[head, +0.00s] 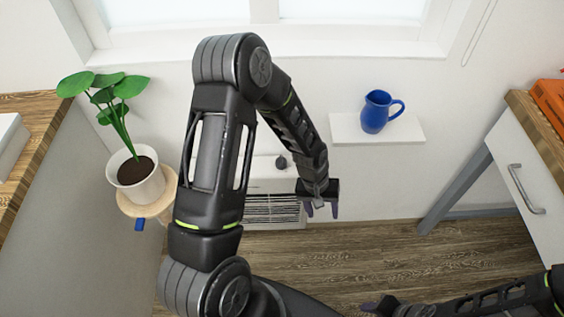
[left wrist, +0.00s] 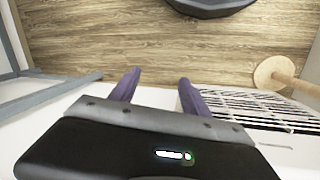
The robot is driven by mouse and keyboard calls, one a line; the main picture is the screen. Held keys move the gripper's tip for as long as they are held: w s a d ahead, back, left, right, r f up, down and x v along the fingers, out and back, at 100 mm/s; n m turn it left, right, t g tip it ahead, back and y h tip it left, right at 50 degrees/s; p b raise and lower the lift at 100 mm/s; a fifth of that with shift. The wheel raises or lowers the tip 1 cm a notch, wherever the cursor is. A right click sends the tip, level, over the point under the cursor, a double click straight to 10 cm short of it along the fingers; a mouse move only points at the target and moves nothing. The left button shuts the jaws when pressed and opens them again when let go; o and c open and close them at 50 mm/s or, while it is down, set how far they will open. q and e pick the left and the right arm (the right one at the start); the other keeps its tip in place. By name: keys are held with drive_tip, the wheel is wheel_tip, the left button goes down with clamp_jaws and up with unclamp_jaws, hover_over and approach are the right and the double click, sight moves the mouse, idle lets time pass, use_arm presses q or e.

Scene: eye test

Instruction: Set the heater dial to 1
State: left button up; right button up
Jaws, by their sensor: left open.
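The white heater with its slatted grille (head: 272,212) stands low against the wall, partly hidden behind my left arm. The dark round dial (head: 281,162) sits on the heater's top part; its setting is too small to read. My left gripper (head: 322,209) is open and empty, pointing down to the right of the heater and dial, apart from the dial. In the left wrist view, the spread purple fingers of the left gripper (left wrist: 157,88) show, with the heater grille (left wrist: 262,112) to their right; the dial does not show there. My right gripper (head: 377,305) is at the bottom edge, its jaws unclear.
A blue jug (head: 377,111) stands on a white wall shelf (head: 347,129) above right. A potted plant (head: 137,183) stands on a round wooden stool (head: 127,207) left of the heater. A desk with a drawer (head: 525,185) is at right. The wooden floor (head: 350,260) between is clear.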

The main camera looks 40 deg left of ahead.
sight(282, 158)
use_arm(q)
drive_tip(key=w+a+r+n+y, duration=0.1)
drive_tip(key=w+a+r, duration=0.1)
drive_tip(key=a+r, duration=0.2)
drive_tip(key=w+a+r+n+y+b, duration=0.1)
drive_tip(key=a+r, duration=0.3)
drive_tip(key=a, duration=0.4)
drive_tip(key=w+a+r+n+g+y+b, duration=0.1)
drive_tip(key=w+a+r+n, duration=0.2)
drive_tip(key=a, duration=0.3)
drive_tip(key=shift+w+a+r, duration=0.2)
drive_tip(key=shift+r, duration=0.45)
use_arm(e)
wheel_tip(282, 158, down, 3)
drive_tip(key=shift+f, duration=0.1)
use_arm(q)
drive_tip(key=shift+f, duration=0.15)
wheel_tip(282, 158, down, 8)
drive_tip(key=shift+s+a+r, duration=0.1)
drive_tip(key=shift+s+r, duration=0.05)
use_arm(e)
drive_tip(key=shift+f, duration=0.1)
use_arm(q)
clamp_jaws()
